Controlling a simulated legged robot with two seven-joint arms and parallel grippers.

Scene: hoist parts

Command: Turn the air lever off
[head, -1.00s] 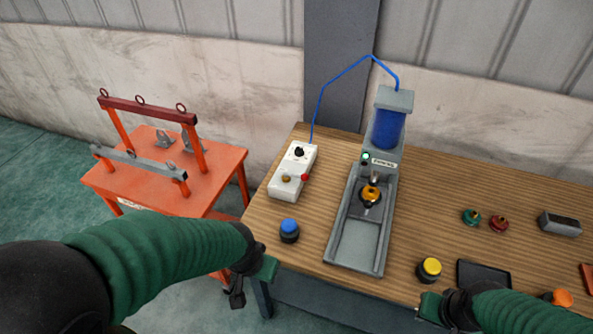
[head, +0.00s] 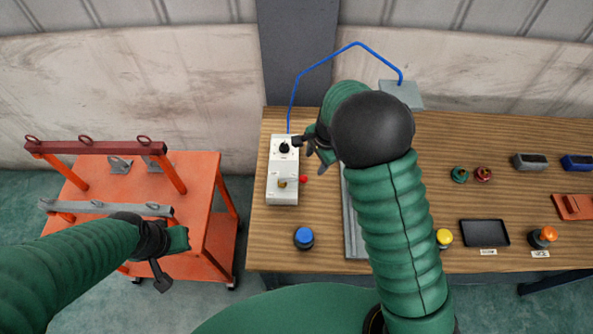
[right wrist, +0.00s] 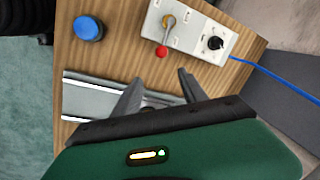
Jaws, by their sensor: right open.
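The air lever is a short lever with a red ball tip (head: 303,179) on a brass pivot (head: 282,184), mounted on a white box (head: 274,164) at the left of the table. In the head view it points right, past the box's edge. My right gripper (head: 303,147) is open and empty, just right of the box and above the red tip in the picture. In the right wrist view the red tip (right wrist: 162,51) lies ahead of the open fingers (right wrist: 160,78), apart from them. My left gripper (head: 173,258) is by the orange cart; its finger gap is unclear.
The box also has a black knob (head: 284,147) with a blue hose (head: 293,93) to the press, mostly hidden behind my right arm. A blue button (head: 304,237) stands in front of the box. The orange cart (head: 208,190) stands left of the table.

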